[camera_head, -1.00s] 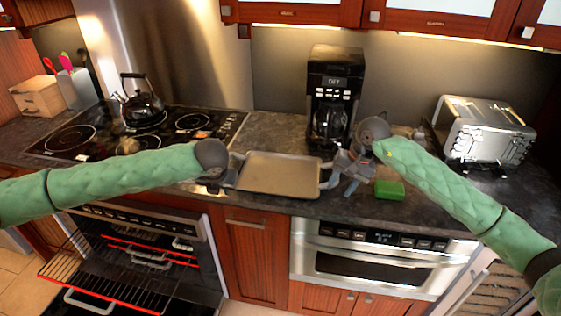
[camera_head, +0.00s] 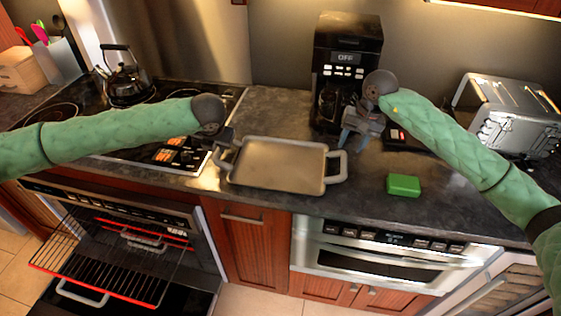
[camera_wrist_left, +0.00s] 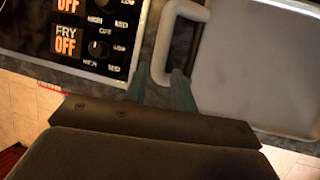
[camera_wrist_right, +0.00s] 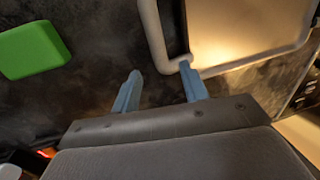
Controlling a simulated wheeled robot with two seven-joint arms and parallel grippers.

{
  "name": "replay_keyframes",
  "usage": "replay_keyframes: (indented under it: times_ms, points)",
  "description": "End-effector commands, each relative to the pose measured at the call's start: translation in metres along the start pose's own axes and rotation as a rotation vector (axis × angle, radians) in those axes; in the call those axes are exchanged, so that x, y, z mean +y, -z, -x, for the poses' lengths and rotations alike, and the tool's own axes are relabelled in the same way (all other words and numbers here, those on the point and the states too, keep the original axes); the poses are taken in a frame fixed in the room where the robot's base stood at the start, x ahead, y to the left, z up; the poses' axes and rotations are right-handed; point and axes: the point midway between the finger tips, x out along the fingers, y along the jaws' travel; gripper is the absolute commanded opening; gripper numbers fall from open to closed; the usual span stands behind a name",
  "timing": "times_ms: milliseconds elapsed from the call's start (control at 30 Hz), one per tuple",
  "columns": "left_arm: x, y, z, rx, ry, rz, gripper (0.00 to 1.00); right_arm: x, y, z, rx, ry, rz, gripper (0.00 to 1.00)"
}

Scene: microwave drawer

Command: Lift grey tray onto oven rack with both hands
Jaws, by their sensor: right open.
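The grey tray (camera_head: 278,165) lies flat on the dark counter, with a looped handle at each end. My left gripper (camera_head: 226,136) is just above the tray's left handle (camera_head: 222,158). In the left wrist view its fingers (camera_wrist_left: 158,82) are apart, either side of the handle's corner; I cannot tell whether they touch it. My right gripper (camera_head: 354,130) is open and empty behind the right handle (camera_head: 342,166); in the right wrist view its fingers (camera_wrist_right: 160,88) are near the handle's corner. The oven rack (camera_head: 90,262) is pulled out of the open oven at lower left.
A green block (camera_head: 403,185) lies right of the tray. A coffee maker (camera_head: 346,70) stands behind my right gripper. The counter's front edge is close before the tray.

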Motion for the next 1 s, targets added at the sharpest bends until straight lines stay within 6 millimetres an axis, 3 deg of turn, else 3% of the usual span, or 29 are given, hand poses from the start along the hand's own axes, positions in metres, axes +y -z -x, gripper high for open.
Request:
replay_keyframes:
  times_ms: [500,967,1000]
  points:
    - [0.000,0.000,-0.063,0.001,0.000,0.000,0.26,0.000,0.000,-0.064,-0.001,0.000,-0.001,0.44]
    - [0.000,0.000,-0.072,0.000,0.000,-0.001,0.26,0.000,0.000,-0.072,0.000,0.000,0.000,0.44]
    - [0.000,0.000,-0.072,0.000,0.000,0.000,0.18,0.000,0.000,-0.072,0.000,0.000,0.000,0.36]
